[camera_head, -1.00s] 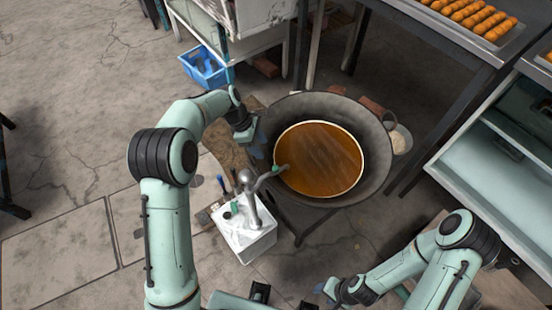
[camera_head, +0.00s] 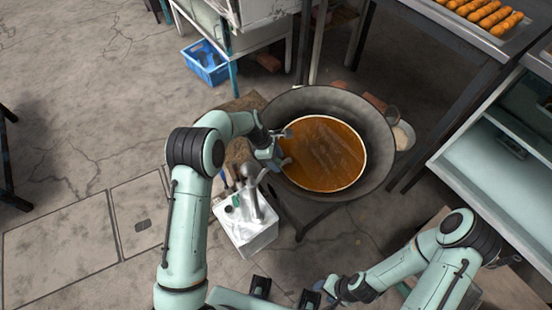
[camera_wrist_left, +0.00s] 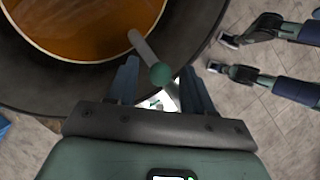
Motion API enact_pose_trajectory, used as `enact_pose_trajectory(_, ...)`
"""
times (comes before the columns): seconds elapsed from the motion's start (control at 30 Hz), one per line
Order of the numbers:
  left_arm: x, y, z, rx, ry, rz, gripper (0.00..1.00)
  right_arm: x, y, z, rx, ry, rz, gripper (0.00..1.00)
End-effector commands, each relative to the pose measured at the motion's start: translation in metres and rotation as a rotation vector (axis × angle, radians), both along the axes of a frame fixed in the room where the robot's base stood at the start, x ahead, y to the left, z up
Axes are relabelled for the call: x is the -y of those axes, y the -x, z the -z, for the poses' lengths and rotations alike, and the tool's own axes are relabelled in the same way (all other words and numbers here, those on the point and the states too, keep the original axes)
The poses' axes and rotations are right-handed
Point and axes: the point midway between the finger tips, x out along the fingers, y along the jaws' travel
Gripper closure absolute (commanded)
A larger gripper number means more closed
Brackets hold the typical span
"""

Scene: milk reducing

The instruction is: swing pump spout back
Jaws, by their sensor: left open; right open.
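The pump (camera_head: 250,180) stands on a white canister (camera_head: 247,232) beside the wide dark pan (camera_head: 378,150). Its grey spout (camera_wrist_left: 143,47) reaches over the pan's rim toward the brown liquid (camera_head: 325,155). In the left wrist view, a green ball (camera_wrist_left: 160,74) on the spout sits between my left fingers. My left gripper (camera_head: 280,150) is open at the pan's near-left rim, and its fingers (camera_wrist_left: 160,82) show gaps on both sides of the ball. In the head view, my gripper partly hides the spout. My right gripper (camera_head: 318,292) is open and empty at the bottom, away from the pump.
A blue crate (camera_head: 205,62) lies on the floor at the back left. A tray of orange-brown rolls (camera_head: 485,15) is on a table at the top right. A pale shelf unit (camera_head: 500,180) stands at the right.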

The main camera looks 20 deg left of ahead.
Motion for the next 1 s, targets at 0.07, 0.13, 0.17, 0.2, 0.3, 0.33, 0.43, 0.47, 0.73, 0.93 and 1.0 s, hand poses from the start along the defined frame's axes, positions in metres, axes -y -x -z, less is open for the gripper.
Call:
enact_pose_trajectory(0.07, 0.000, 0.000, 0.000, 0.000, 0.000, 0.000, 0.52, 0.000, 0.000, 0.000, 0.000, 0.000, 0.000, 0.48)
enact_pose_trajectory(0.13, 0.000, 0.000, 0.000, 0.000, 0.000, 0.000, 0.74, 0.000, 0.000, 0.000, 0.000, 0.000, 0.000, 0.48)
enact_pose_trajectory(0.17, 0.000, 0.000, 0.000, 0.000, 0.000, 0.000, 0.84, 0.000, 0.000, 0.000, 0.000, 0.000, 0.000, 0.48)
enact_pose_trajectory(0.2, 0.000, 0.000, 0.000, 0.000, 0.000, 0.000, 0.97, 0.000, 0.000, 0.000, 0.000, 0.000, 0.000, 0.48)
enact_pose_trajectory(0.3, 0.000, 0.000, 0.000, 0.001, -0.001, 0.000, 1.00, 0.000, 0.000, 0.000, 0.000, 0.000, 0.000, 0.48)
enact_pose_trajectory(0.33, 0.000, 0.000, 0.000, 0.001, -0.001, 0.000, 1.00, 0.000, 0.000, 0.000, 0.000, 0.000, 0.000, 0.48)
enact_pose_trajectory(0.43, 0.000, 0.000, 0.000, 0.000, -0.001, 0.004, 1.00, 0.000, 0.000, 0.000, 0.000, 0.000, 0.000, 0.48)
enact_pose_trajectory(0.47, 0.000, 0.000, 0.000, 0.001, -0.001, 0.007, 1.00, 0.000, 0.000, -0.001, 0.000, 0.000, 0.000, 0.48)
enact_pose_trajectory(0.73, 0.008, 0.007, -0.002, 0.000, -0.002, 0.104, 1.00, 0.000, -0.003, -0.006, 0.004, 0.000, 0.000, 0.48)
enact_pose_trajectory(0.93, 0.020, 0.019, -0.002, 0.001, -0.002, 0.256, 1.00, 0.000, -0.008, -0.014, 0.009, 0.000, 0.000, 0.48)
enact_pose_trajectory(1.0, 0.025, 0.024, -0.002, -0.001, -0.002, 0.321, 1.00, 0.000, -0.010, -0.016, 0.011, 0.001, 0.000, 0.48)
